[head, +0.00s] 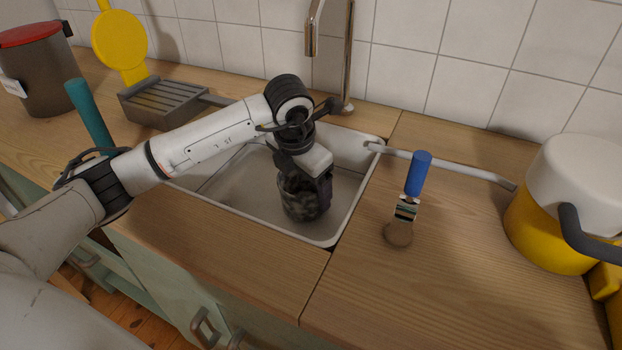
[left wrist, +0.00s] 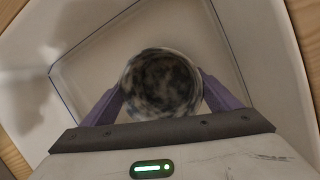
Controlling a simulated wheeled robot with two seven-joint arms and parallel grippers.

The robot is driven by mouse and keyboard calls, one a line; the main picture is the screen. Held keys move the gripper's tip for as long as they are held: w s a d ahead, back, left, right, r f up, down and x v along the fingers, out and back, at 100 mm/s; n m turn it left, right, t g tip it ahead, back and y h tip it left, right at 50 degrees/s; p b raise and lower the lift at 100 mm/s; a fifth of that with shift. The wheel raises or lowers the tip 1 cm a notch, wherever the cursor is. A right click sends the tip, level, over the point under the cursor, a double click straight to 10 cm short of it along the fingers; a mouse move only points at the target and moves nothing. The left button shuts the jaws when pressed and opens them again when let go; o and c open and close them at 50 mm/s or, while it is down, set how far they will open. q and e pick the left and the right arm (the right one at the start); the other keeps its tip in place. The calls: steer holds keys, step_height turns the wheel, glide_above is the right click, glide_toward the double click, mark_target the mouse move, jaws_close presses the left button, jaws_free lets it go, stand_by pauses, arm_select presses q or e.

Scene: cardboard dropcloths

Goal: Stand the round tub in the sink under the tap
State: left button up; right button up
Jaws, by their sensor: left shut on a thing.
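The round tub (head: 301,203) is dark and mottled and is inside the white sink (head: 228,187), toward its right side. My left gripper (head: 318,190) reaches down into the sink and is shut on the tub. In the left wrist view the tub (left wrist: 161,84) sits between the two purple fingers of the gripper (left wrist: 165,92), its round opening facing the camera. The tub looks upright; whether its base touches the sink floor I cannot tell. The tap (head: 343,60) rises behind the sink, its spout above and behind my wrist. My right gripper is not in view.
A blue-handled brush (head: 416,176) is on the wooden counter (head: 450,256) right of the sink. A grey bar (head: 440,165) runs from the sink's edge toward a yellow and white pot (head: 545,225). A slatted grey rack (head: 165,103) and a red-lidded bin (head: 38,75) stand at the left.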

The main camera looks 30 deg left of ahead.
mark_target(312, 185)
arm_select(q)
steer(key=w, duration=0.3)
steer(key=shift+w, duration=0.25)
steer(key=shift+s+a+f, duration=0.1)
steer(key=shift+f, duration=0.45)
steer(key=o, duration=1.1)
steer(key=shift+f, duration=0.15)
steer(key=v, duration=1.2)
steer(key=shift+p, duration=0.45)
